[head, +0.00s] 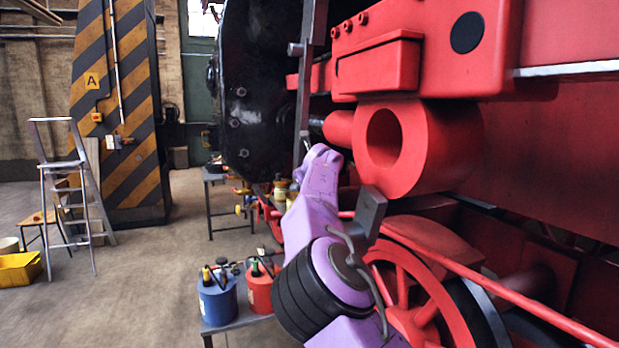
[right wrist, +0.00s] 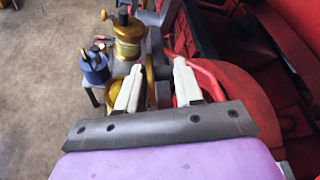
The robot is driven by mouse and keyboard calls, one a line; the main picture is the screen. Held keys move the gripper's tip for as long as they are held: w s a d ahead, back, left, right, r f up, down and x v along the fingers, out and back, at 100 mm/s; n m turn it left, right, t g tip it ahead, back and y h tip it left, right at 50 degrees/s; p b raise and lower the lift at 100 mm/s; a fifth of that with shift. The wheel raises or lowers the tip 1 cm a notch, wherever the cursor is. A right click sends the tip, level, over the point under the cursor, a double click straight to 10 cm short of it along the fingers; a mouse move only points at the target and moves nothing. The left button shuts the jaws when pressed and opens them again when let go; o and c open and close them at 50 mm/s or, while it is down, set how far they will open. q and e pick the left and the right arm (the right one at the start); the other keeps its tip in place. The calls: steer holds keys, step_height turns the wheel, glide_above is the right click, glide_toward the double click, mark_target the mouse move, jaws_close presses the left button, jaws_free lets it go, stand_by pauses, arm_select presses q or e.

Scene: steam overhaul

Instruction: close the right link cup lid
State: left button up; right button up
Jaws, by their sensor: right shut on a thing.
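My right gripper (right wrist: 157,78) shows in the right wrist view as two pale fingers, held apart around a thin brass piece (right wrist: 150,82). This piece stands edge-on between the fingers and looks like the link cup lid. Brass of what may be the cup (right wrist: 116,92) shows behind the left finger; the finger hides much of it, and I cannot tell how far the lid is tilted. In the head view my purple right arm reaches up beside the red engine, and its fingers are hidden. My left gripper is not in view.
The red engine frame (head: 560,140) and spoked wheel (head: 400,285) crowd the right side. A blue can (head: 217,303) and a red can (head: 259,291) stand on a low bench. A stepladder (head: 68,195) stands at left on open floor.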

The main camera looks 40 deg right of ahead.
steer(key=shift+r+n+h, duration=0.25)
steer(key=shift+n+h, duration=0.15)
steer(key=shift+r, duration=0.1)
steer(key=o, duration=0.9)
steer(key=shift+c, duration=0.2)
steer(key=shift+s, duration=0.1)
